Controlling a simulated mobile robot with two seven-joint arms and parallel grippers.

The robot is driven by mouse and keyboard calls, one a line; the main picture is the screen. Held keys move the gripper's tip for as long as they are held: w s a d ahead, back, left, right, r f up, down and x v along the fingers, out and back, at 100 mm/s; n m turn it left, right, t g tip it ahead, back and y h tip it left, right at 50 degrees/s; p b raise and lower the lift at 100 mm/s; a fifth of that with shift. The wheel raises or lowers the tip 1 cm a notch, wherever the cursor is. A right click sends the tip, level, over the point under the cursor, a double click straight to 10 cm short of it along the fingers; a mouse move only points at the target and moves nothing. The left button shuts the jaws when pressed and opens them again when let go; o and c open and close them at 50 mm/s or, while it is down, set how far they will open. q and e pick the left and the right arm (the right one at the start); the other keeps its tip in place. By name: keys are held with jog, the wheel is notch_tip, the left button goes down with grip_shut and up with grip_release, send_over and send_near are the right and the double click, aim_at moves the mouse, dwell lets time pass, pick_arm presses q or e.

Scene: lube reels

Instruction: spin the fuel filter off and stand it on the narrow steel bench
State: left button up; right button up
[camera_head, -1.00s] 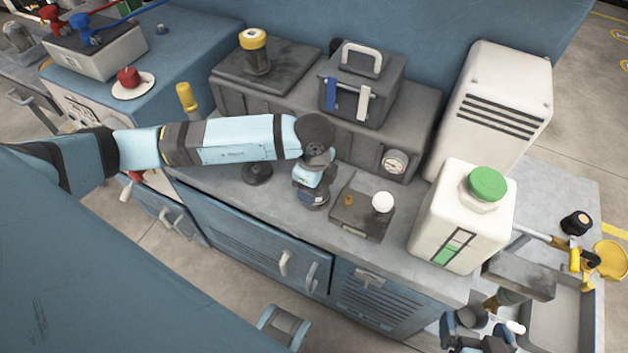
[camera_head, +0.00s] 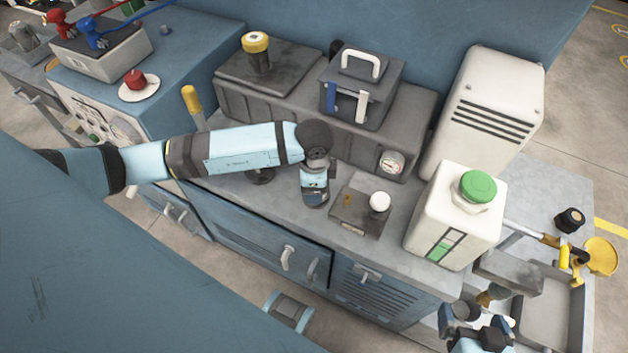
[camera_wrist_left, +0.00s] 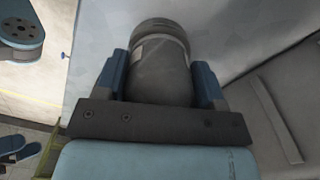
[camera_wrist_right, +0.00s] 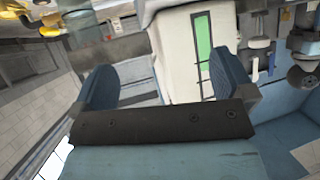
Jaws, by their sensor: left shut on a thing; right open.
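The fuel filter (camera_wrist_left: 160,65) appears as a dark grey cylinder with a pale label in the left wrist view. My left gripper (camera_wrist_left: 161,82) is shut around its sides. In the head view my left arm bends down at the wrist over the worktop; its jaws are hidden. A dark round thing (camera_head: 262,177) shows just below the forearm; I cannot tell if it is the filter. My right gripper (camera_head: 472,318) is open and empty at the lower right, near the white jug. I cannot tell which grey surface is the narrow steel bench.
The grey worktop (camera_head: 290,210) holds a flat scale (camera_head: 352,222) with a white knob and a white jug (camera_head: 450,225) with a green cap. A dark ribbed housing (camera_head: 230,100) stands behind. A grey bench (camera_head: 575,190) with trays stands at right.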

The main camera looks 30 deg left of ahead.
pick_arm(q)
jog(key=shift+f, duration=0.1)
jog(key=p, duration=0.2)
jog(key=r+n+p, duration=0.1)
jog(key=p, duration=0.1)
jog(key=shift+s+d+n, duration=0.15)
jog(key=shift+s+n, duration=0.1)
jog(key=shift+n, duration=0.05)
jog(key=n+p, duration=0.1)
jog(key=p, duration=0.1)
jog(key=shift+f+p, duration=0.15)
jog(key=shift+p, duration=0.25)
jog(key=n+p, duration=0.2)
jog(key=p, duration=0.1)
jog(key=shift+w+d, duration=0.1)
jog(key=shift+f, duration=0.2)
jog(key=shift+f+n, duration=0.15)
jog(key=shift+n, duration=0.15)
pick_arm(e)
jog(key=shift+s+d+r+g+h, duration=0.4)
jog(key=shift+s+d+r, duration=0.2)
jog(key=shift+d, duration=0.2)
pick_arm(q)
jog(key=o, duration=1.1)
